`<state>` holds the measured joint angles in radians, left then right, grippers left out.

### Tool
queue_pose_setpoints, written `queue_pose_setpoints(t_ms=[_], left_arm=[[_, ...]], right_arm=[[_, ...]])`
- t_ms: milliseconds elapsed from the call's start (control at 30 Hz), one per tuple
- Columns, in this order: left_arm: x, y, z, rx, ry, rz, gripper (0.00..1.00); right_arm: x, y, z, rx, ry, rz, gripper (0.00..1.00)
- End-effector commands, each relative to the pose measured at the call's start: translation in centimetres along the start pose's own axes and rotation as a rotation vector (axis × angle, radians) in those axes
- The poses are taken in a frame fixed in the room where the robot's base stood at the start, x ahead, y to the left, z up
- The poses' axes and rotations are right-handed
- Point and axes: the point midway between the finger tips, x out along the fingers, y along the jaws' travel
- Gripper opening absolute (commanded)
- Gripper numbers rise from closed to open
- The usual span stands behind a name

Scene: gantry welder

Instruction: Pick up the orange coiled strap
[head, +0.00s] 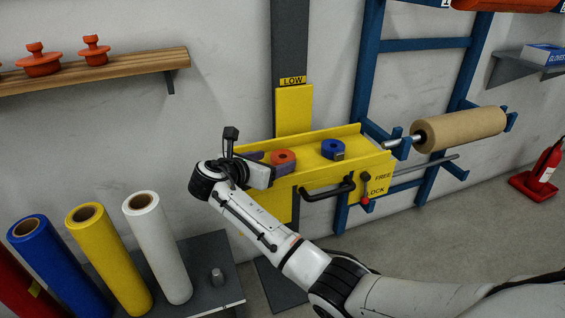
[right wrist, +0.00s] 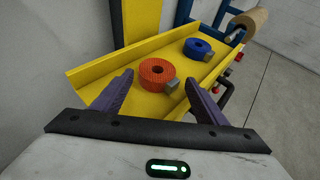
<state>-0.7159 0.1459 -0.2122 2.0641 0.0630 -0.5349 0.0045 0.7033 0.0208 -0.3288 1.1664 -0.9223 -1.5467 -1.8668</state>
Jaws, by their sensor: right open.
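The orange coiled strap (head: 283,160) lies on the yellow tray (head: 352,166) in the head view, with a grey buckle at its side. In the right wrist view the orange coiled strap (right wrist: 157,72) sits on the yellow tray (right wrist: 215,72), just beyond and between the fingertips. My right gripper (head: 270,165) reaches in at the tray's left end. In the right wrist view my right gripper (right wrist: 158,82) has its two purple fingers spread wide, with nothing held between them. My left gripper is not in view.
A blue coiled strap (head: 332,149) lies on the tray to the right. The tray has raised walls and a black handle (head: 328,188) in front. A brown roll (head: 458,129) on a blue frame is to the right. Several upright rolls (head: 157,247) stand at lower left.

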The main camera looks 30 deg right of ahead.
Motion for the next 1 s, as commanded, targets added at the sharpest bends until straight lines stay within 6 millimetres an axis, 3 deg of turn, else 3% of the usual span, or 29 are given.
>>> queue_pose_setpoints(t_ms=[333,633,833,1000], left_arm=[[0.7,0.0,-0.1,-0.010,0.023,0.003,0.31],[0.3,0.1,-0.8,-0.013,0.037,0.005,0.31],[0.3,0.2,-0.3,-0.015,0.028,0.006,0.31],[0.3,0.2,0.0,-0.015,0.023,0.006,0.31]], right_arm=[[4.7,-0.1,-0.1,0.001,0.000,-0.002,0.67],[5.1,0.0,0.1,0.002,0.000,0.001,0.67],[5.1,0.0,0.0,0.001,0.000,0.001,0.36],[5.1,0.0,0.1,0.002,-0.001,0.001,0.36]])
